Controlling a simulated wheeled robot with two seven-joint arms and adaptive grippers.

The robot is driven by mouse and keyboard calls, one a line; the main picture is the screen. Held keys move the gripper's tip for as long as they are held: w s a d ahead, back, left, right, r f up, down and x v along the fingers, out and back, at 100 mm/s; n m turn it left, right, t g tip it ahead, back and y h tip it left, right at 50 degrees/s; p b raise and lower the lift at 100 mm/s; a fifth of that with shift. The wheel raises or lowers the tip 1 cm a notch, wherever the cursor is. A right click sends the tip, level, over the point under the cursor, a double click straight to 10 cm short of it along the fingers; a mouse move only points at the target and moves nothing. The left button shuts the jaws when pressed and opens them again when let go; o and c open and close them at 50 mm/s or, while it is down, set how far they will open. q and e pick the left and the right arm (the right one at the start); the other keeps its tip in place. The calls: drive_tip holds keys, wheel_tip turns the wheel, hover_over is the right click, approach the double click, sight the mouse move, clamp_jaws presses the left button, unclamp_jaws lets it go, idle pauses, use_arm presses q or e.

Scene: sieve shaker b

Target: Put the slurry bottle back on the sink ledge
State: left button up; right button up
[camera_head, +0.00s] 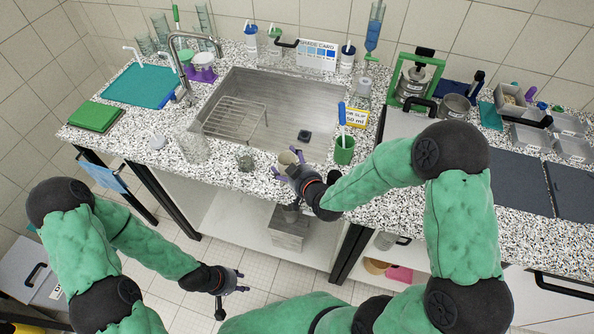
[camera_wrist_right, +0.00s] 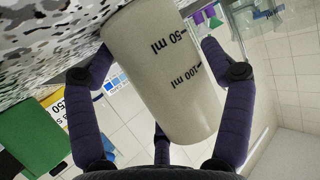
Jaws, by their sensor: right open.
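A tan vessel with 50 ml and 100 ml marks (camera_head: 287,158), which I take for the slurry bottle, stands on the speckled sink ledge (camera_head: 222,170) at the front of the sink. It fills the middle of the right wrist view (camera_wrist_right: 165,80), with its base against the speckled top. My right gripper (camera_head: 289,165) is open around it, one purple finger on each side; the wrist view shows a gap at the right finger. My left gripper (camera_head: 241,281) is low over the floor in front of the counter, empty, its fingers apart.
A green cup with a blue-handled tool (camera_head: 344,150) stands right of the vessel, near a yellow sign (camera_head: 356,117). A small grey jar (camera_head: 245,163) and a clear beaker (camera_head: 193,148) stand to the left. The sink (camera_head: 310,105) holds a wire rack (camera_head: 235,117).

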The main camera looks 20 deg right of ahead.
drive_tip(key=p+v, duration=0.1)
drive_tip(key=v, duration=1.1)
drive_tip(key=shift+p, duration=0.35)
drive_tip(key=shift+c, duration=0.4)
idle(2.7)
